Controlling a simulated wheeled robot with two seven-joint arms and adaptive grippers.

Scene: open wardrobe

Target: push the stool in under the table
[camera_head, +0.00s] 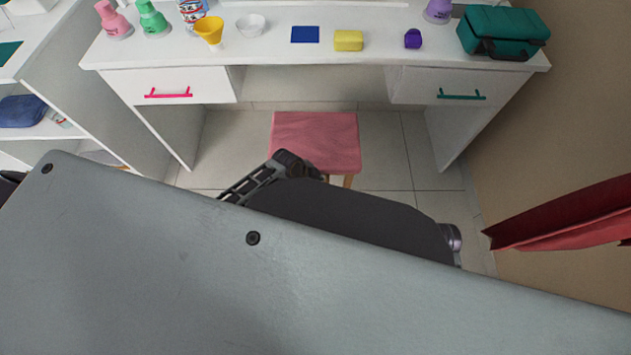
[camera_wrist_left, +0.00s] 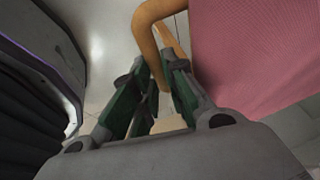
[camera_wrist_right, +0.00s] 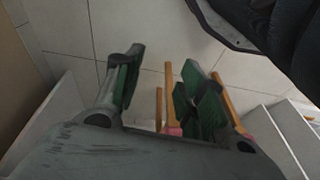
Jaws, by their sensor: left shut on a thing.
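The stool (camera_head: 315,140) has a pink seat and wooden legs and frame. In the head view it stands on the tiled floor before the gap between the drawer units of the white table (camera_head: 275,50). In the left wrist view its pink seat (camera_wrist_left: 260,50) fills the right side, beside my left gripper (camera_wrist_left: 158,68). The left fingers are shut on a curved wooden bar (camera_wrist_left: 148,28) of the stool. My right gripper (camera_wrist_right: 162,65) has its fingers apart and empty in the right wrist view. Wooden stool legs (camera_wrist_right: 159,105) show behind and between its fingers.
Drawers with a pink handle (camera_head: 168,93) and a green handle (camera_head: 462,95) flank the open knee space (camera_head: 310,85). Bottles, a yellow funnel (camera_head: 209,29) and a teal case (camera_head: 503,32) are on the table. Red cloth (camera_head: 570,215) hangs at right. White shelving stands at left.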

